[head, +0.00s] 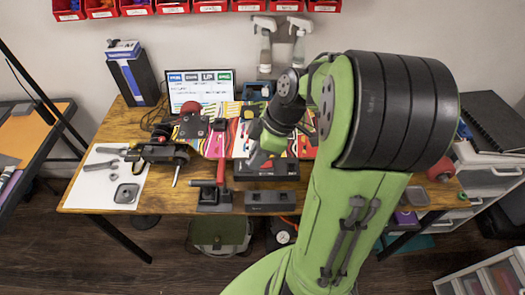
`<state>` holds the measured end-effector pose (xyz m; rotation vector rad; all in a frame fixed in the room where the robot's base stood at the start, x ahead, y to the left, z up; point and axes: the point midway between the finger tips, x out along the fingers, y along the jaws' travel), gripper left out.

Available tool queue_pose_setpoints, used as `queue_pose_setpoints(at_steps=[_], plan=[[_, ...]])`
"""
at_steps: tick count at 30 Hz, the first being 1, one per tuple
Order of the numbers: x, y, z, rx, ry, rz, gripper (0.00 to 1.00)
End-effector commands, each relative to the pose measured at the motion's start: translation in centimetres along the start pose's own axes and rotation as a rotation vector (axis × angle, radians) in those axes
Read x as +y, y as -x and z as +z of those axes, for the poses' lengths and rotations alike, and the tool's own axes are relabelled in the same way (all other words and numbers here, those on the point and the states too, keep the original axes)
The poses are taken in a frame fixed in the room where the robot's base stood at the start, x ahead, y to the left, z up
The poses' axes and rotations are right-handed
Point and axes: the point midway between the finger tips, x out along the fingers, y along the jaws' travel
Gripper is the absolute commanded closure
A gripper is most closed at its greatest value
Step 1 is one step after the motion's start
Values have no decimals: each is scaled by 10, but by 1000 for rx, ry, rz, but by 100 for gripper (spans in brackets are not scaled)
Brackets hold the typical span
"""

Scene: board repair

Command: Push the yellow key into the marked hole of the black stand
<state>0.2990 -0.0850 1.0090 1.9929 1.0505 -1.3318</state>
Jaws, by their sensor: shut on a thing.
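My gripper (258,160) points down over the middle of the workbench, just above a black box-like stand (267,171). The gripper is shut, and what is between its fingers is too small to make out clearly. I cannot pick out the yellow key on the table. The marked hole of the stand cannot be seen, and the gripper partly covers the stand's back edge. I cannot tell whether the fingers touch the stand.
A skateboard (192,127) with colourful deck lies behind. In front are a red-handled tool in a dark holder (214,199) and a low grey block (271,201). A white sheet (101,184) with wrenches lies left. A screen (198,88) stands behind. My arm covers the right side.

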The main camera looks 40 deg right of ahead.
Motion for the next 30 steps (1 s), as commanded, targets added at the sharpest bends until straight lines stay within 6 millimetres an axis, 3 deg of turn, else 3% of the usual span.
queue_pose_setpoints(at_steps=[5,30], plan=[[0,-1,1,0,0,0,100],[0,-57,24,0,1,-1,100]])
